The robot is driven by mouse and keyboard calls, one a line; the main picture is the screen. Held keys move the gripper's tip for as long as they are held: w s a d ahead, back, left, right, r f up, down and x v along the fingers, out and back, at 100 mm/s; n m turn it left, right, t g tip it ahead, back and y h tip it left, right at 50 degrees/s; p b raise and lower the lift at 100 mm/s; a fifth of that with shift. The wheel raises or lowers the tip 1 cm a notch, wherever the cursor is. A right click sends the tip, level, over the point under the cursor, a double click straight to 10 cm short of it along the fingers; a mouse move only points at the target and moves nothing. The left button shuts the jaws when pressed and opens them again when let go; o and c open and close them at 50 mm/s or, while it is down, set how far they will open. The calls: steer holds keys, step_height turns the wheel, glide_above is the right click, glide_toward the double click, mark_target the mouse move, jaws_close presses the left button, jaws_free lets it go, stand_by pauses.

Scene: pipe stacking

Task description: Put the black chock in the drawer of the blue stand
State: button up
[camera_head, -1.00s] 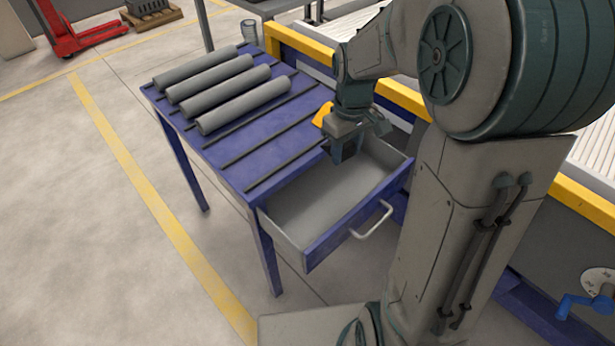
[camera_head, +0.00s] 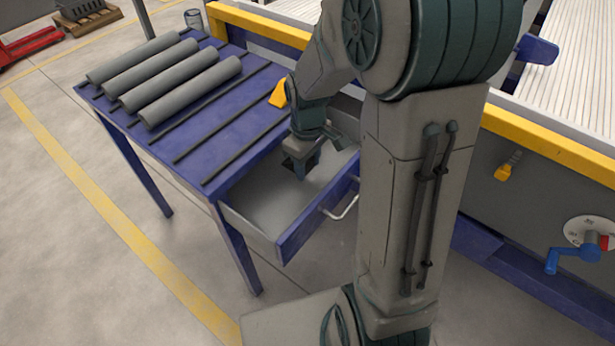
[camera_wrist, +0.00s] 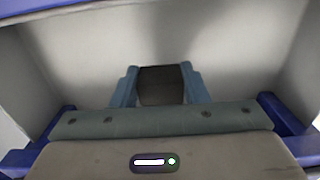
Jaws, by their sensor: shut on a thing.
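The blue stand (camera_head: 222,130) has its grey drawer (camera_head: 258,200) pulled open toward the front right. My gripper (camera_head: 301,170) points down into the drawer. In the wrist view my gripper (camera_wrist: 160,90) is shut on the black chock (camera_wrist: 161,86), which sits between its two blue fingers with the drawer's pale inside behind it. In the head view the chock shows only as a dark patch by the fingers. I cannot tell whether the chock touches the drawer floor.
Several grey pipes (camera_head: 190,90) lie side by side on the stand's top, left of my arm. A yellow object (camera_head: 278,94) is at the top's right edge beside my wrist. The drawer front has a pale handle (camera_head: 345,207). A yellow-railed conveyor (camera_head: 540,145) runs behind and right.

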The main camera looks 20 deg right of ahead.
mark_target(308, 172)
steer(key=shift+f+b, duration=0.65)
steer(key=shift+f, duration=1.55)
steer(key=shift+f, duration=0.1)
steer(key=o, duration=1)
step_height(308, 172, up, 12)
steer(key=p, duration=0.3)
steer(key=shift+s+p, duration=0.1)
steer(key=shift+p, duration=0.2)
steer(key=s+r+m, duration=0.2)
steer(key=s+m, duration=0.1)
steer(key=s, duration=0.3)
steer(key=s+r+m+t, duration=0.1)
steer(key=s+r+m, duration=0.1)
steer(key=s+m, duration=0.2)
steer(key=shift+s, duration=1.75)
